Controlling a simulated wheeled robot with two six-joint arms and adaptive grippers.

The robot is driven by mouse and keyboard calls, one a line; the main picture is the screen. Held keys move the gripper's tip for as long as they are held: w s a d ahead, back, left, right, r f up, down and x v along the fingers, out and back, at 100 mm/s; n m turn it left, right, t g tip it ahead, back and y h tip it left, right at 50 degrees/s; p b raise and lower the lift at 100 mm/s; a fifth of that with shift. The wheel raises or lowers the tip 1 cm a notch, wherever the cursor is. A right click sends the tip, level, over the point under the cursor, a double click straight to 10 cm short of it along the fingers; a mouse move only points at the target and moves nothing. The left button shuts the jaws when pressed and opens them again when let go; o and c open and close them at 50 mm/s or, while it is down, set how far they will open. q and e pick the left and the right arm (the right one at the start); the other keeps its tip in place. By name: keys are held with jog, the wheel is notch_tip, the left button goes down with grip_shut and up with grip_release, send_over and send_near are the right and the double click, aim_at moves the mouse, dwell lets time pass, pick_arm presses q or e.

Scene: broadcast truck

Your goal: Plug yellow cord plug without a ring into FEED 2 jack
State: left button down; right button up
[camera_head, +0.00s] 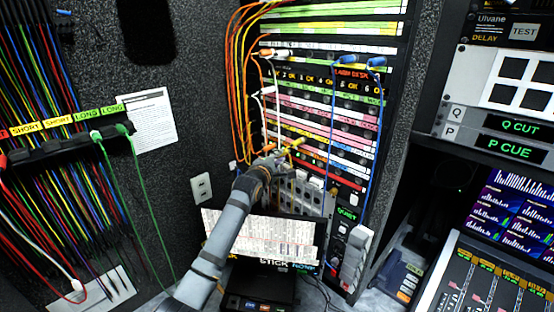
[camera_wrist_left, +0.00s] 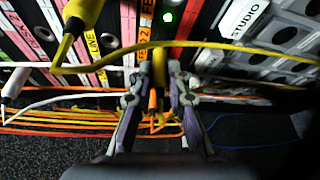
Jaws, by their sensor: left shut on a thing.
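My left gripper (camera_head: 272,158) is at the patch panel, at the height of its lower coloured label strips. In the left wrist view its fingers (camera_wrist_left: 159,88) are closed around a yellow plug (camera_wrist_left: 159,66), which points at the panel by an orange label strip (camera_wrist_left: 144,32) with partly readable FEED lettering. The fingers hide part of the plug, so I cannot tell whether it has a ring or how deep its tip is. Another yellow plug (camera_wrist_left: 74,32) sits at the upper left, with a yellow cord (camera_wrist_left: 230,48) crossing the view. My right gripper is not in view.
White, orange and blue cords hang across the patch panel (camera_head: 340,140). In the wrist view a white plug (camera_wrist_left: 14,82) and several orange cords (camera_wrist_left: 60,122) lie to the left. A cable rack (camera_head: 70,145) stands at left, a monitor (camera_head: 262,238) below.

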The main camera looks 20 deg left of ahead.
pick_arm(q)
jog(key=c, duration=1.2)
grip_release()
jog(key=shift+w+d, duration=0.1)
jog(key=s+r, duration=0.1)
jog(key=s, duration=1.1)
jog(key=shift+d, duration=0.3)
